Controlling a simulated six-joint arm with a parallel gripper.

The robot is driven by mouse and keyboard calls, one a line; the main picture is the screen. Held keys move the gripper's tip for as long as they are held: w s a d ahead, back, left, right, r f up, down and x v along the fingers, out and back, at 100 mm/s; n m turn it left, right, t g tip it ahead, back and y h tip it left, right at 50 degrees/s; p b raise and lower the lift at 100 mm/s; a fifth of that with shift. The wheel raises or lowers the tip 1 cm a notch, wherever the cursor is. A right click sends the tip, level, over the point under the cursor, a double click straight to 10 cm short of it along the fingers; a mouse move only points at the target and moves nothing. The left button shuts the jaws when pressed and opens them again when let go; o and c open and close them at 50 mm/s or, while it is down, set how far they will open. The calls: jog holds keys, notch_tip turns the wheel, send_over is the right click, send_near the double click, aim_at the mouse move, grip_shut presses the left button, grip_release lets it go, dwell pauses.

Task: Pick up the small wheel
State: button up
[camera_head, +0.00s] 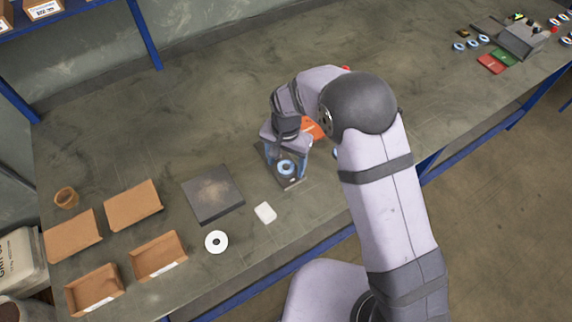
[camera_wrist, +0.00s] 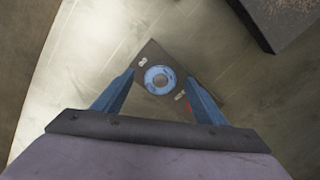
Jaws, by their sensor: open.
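The small wheel (camera_head: 285,167) is a blue-ringed disc with a pale centre, lying on a dark rectangular plate (camera_head: 293,184) on the workbench. In the wrist view, the wheel (camera_wrist: 160,78) lies on the dark plate (camera_wrist: 150,55) between and just beyond my gripper's fingers. My gripper (camera_head: 288,160) is above the plate, pointing down, with its two blue fingers apart. In the wrist view, my gripper (camera_wrist: 158,88) is open, one finger to each side of the wheel, holding nothing. I cannot tell the exact height of the fingertips above the wheel.
A white disc (camera_head: 216,242), a white block (camera_head: 265,212) and a dark square plate (camera_head: 213,194) lie left of my gripper. Cardboard trays (camera_head: 158,256) stand farther left. An orange-red item (camera_head: 313,128) is behind my gripper. More discs (camera_head: 472,43) lie at the far right.

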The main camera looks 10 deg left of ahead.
jog(key=shift+f, duration=0.3)
jog(key=c, duration=1.3)
jog(key=shift+o, duration=0.2)
jog(key=shift+r, duration=0.1)
